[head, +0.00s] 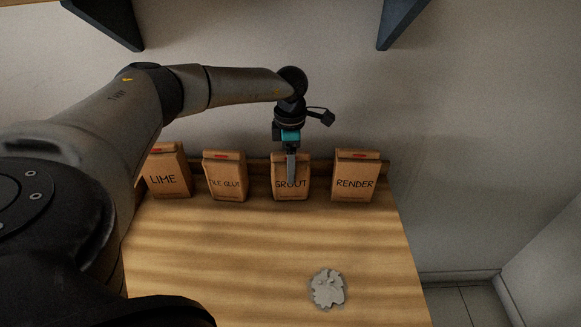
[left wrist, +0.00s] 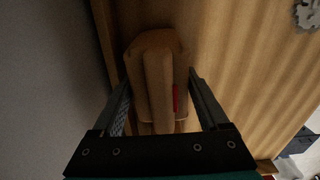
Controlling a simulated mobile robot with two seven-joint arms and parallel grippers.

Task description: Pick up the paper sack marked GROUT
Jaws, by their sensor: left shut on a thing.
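The brown paper sack marked GROUT (head: 291,190) stands upright at the back of the wooden table in the head view, between the TILE GLUE and RENDER sacks. My left gripper (head: 291,172) points down on it, one finger crossing the front of its lettering. In the left wrist view the GROUT sack (left wrist: 158,85) lies between the two fingers of my left gripper (left wrist: 158,92), which is shut on it. The sack appears to rest on the table; a lift is not visible. My right gripper is not in view.
Sacks marked LIME (head: 166,172), TILE GLUE (head: 225,178) and RENDER (head: 355,178) stand in the same row along the table's back ledge. A grey splat-shaped patch (head: 327,289) lies near the front of the table (head: 235,260). The middle of the table is clear.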

